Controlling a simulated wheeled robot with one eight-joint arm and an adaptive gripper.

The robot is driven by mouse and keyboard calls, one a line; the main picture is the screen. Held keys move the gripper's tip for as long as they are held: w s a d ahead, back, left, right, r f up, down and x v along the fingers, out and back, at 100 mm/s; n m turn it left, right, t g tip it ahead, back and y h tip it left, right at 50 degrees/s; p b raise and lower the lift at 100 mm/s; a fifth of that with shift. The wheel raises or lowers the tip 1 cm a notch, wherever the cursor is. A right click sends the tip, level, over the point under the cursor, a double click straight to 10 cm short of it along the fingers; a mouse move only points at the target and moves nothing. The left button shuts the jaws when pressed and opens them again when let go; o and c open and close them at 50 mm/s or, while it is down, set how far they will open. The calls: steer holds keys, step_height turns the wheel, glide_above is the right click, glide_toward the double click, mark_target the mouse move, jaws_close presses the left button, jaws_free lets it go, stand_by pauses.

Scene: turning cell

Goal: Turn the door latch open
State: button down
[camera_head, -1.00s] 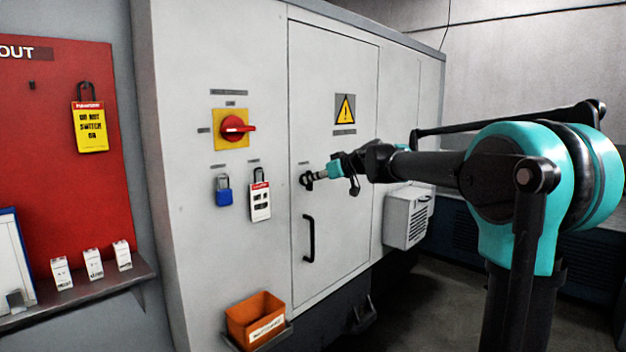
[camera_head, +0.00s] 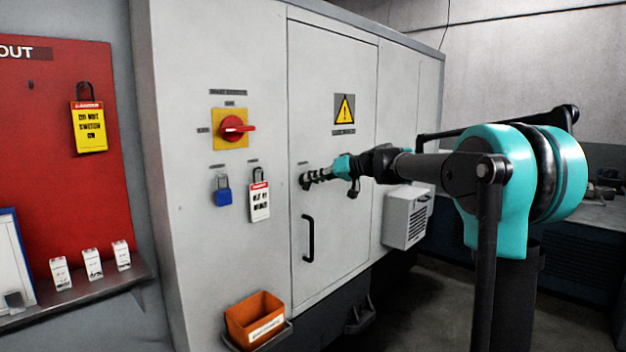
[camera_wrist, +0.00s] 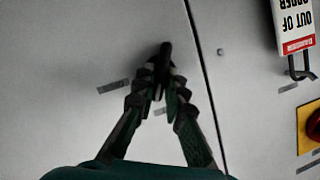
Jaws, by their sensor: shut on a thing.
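The door latch (camera_head: 304,183) is a small dark handle on the white cabinet door (camera_head: 332,100), above the door's black pull handle (camera_head: 308,238). In the wrist view the latch (camera_wrist: 165,56) is a dark bar between and beyond my fingertips. My gripper (camera_head: 312,178) reaches it from the right in the head view. In the wrist view my gripper (camera_wrist: 163,84) has both fingers closed in on the latch. The fingers hide part of the latch, so its exact angle is hard to tell. The door lies flush with the cabinet front.
Left of the door are a red rotary switch (camera_head: 234,128), a blue padlock (camera_head: 223,192) and a hanging tag (camera_head: 259,202). An orange bin (camera_head: 255,318) sits low in front. A vent box (camera_head: 407,218) juts out right of the door.

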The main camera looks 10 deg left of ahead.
steer(key=m+y, duration=0.1)
steer(key=m, duration=0.2)
steer(key=m+g+y, duration=0.1)
steer(key=m+y, duration=0.1)
steer(key=m, duration=0.1)
steer(key=f+m+y, duration=0.1)
steer(key=m+y, duration=0.1)
steer(key=m, duration=0.1)
steer(key=shift+w+d+m, duration=0.25)
steer(key=shift+w+m, duration=0.05)
stand_by(0.5)
steer(key=c, duration=1.6)
jaws_free()
steer(key=shift+f, duration=0.1)
steer(key=shift+g, duration=0.4)
steer(key=v, duration=1.2)
steer(key=shift+s, duration=0.1)
